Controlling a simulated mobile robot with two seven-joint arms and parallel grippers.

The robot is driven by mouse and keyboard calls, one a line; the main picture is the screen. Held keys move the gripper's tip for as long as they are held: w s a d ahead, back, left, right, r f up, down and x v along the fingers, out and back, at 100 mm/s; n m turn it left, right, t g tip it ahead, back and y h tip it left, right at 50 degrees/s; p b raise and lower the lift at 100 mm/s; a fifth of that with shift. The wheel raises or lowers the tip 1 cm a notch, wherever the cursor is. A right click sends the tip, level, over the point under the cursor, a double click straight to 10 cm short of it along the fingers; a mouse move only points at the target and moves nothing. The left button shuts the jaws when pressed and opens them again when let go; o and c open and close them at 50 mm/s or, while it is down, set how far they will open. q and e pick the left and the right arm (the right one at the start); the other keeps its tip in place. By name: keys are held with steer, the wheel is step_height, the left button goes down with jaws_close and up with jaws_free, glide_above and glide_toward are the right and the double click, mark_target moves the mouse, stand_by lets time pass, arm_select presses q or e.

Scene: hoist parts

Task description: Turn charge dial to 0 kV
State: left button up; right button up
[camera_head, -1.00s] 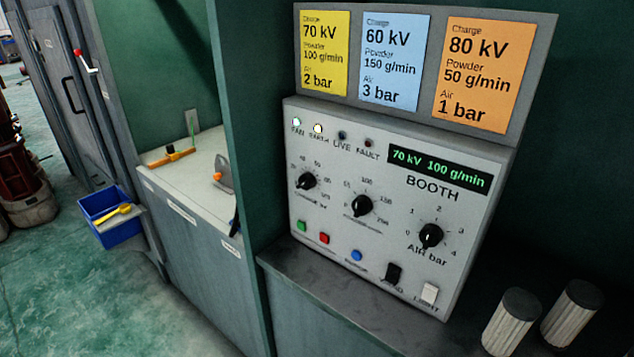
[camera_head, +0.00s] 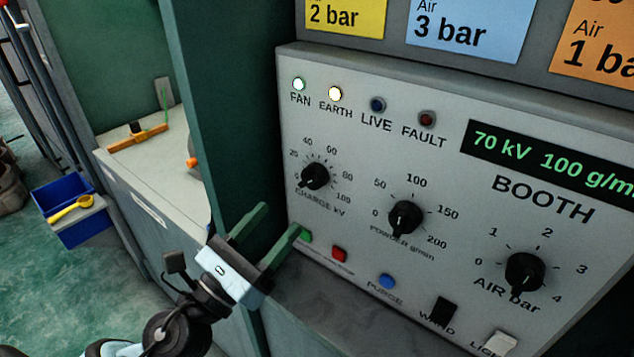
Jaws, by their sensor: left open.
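The charge dial (camera_head: 316,177) is a black knob at the left of the grey booth control panel (camera_head: 440,160), with a scale marked from 0 to 100 and "CHARGE kV" under it. The display (camera_head: 555,160) beside it reads 70 kV 100 g/min. My left gripper (camera_head: 275,226), with green fingers, is open and empty, below and to the left of the dial. Its fingers point up towards the panel and are apart from the dial. My right gripper is not in view.
The powder dial (camera_head: 405,217) and air dial (camera_head: 525,272) sit to the right. A red button (camera_head: 339,254), blue button (camera_head: 387,281) and two switches line the panel's lower edge. A green booth wall (camera_head: 225,110) stands close left of the panel.

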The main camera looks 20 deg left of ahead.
mark_target(305, 186)
arm_select(q)
steer(key=p+x, duration=0.1)
steer(key=x, duration=0.1)
steer(key=p+x, duration=0.1)
steer(key=x, duration=0.4)
steer(key=shift+s+d+r+p, duration=0.1)
steer(key=shift+s+r+p, duration=0.1)
steer(key=shift+r+p, duration=0.15)
steer(key=shift+w+d, duration=0.15)
steer(key=shift+w, duration=0.35)
steer(key=c, duration=1)
